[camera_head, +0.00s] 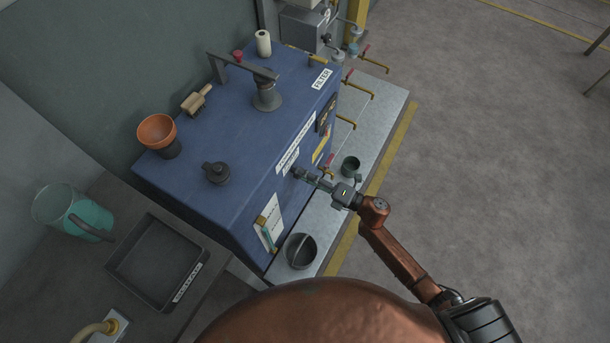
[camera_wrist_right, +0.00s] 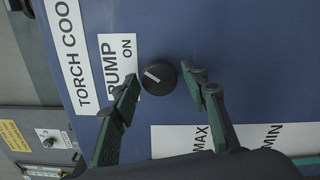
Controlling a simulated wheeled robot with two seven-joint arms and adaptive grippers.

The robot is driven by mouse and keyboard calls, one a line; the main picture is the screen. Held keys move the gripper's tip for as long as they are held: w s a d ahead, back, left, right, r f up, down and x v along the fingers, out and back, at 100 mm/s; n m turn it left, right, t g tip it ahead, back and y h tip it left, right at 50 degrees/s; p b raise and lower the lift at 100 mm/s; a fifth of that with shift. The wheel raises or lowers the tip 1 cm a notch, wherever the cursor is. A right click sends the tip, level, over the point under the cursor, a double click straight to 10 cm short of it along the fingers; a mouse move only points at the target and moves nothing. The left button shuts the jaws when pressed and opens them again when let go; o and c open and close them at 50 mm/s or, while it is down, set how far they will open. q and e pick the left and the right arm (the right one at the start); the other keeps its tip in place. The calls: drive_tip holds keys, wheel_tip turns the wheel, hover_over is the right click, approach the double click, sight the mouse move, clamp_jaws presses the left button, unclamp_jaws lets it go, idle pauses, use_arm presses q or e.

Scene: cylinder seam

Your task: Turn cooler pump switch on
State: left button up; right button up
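The cooler pump switch is a round black knob (camera_wrist_right: 159,77) on the blue cabinet front, seen in the right wrist view. Its white line slants toward the upper left of that picture. A white label (camera_wrist_right: 117,60) reading "PUMP" and "ON" is to the knob's left. My right gripper (camera_wrist_right: 162,86) is open, with one dark green finger on each side of the knob. I cannot tell whether either finger touches it. In the head view the right gripper (camera_head: 300,175) is at the cabinet front and hides the knob. My left gripper is not in view.
On the pale ledge below stand a grey bucket (camera_head: 300,252) and a small dark cup (camera_head: 351,165). Red-handled valves (camera_head: 366,51) stick out farther back.

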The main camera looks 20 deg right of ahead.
drive_tip(key=shift+o, duration=0.7)
drive_tip(key=v, duration=1.2)
